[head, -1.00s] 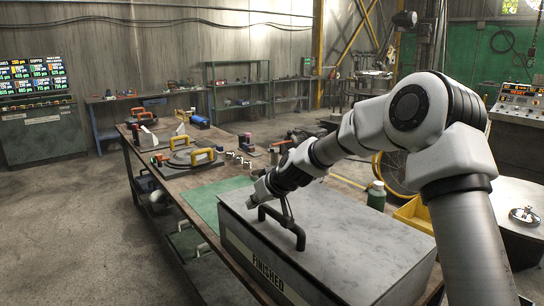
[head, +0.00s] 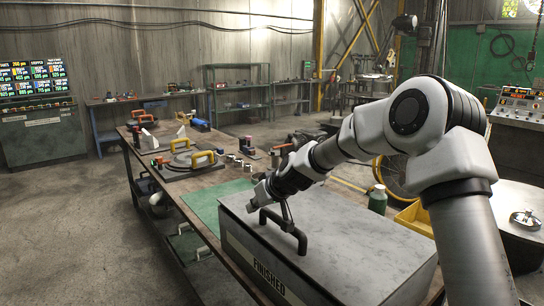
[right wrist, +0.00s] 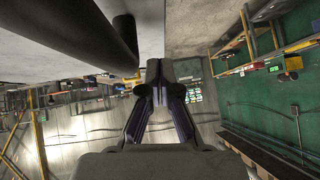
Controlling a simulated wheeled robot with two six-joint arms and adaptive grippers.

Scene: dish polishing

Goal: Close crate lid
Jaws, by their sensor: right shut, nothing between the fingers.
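The grey crate (head: 265,262) marked FINISHED stands on the near end of the workbench. Its pale grey lid (head: 350,245) lies flat across the top, and I see no gap along the visible front edge. A dark bar handle (head: 283,222) stands on the lid near its left side. My right gripper (head: 254,206) is shut and empty, low over the lid's far left edge beside the handle. In the right wrist view its fingers (right wrist: 158,95) are together, with the dark handle (right wrist: 88,32) beside them at upper left. My left gripper is not in view.
A green mat (head: 207,203) lies on the workbench beyond the crate. Several yellow-handled tools (head: 190,160) and small metal parts lie farther along it. A green bottle (head: 377,198) and a yellow bin (head: 415,217) are right of the crate. Open floor lies left.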

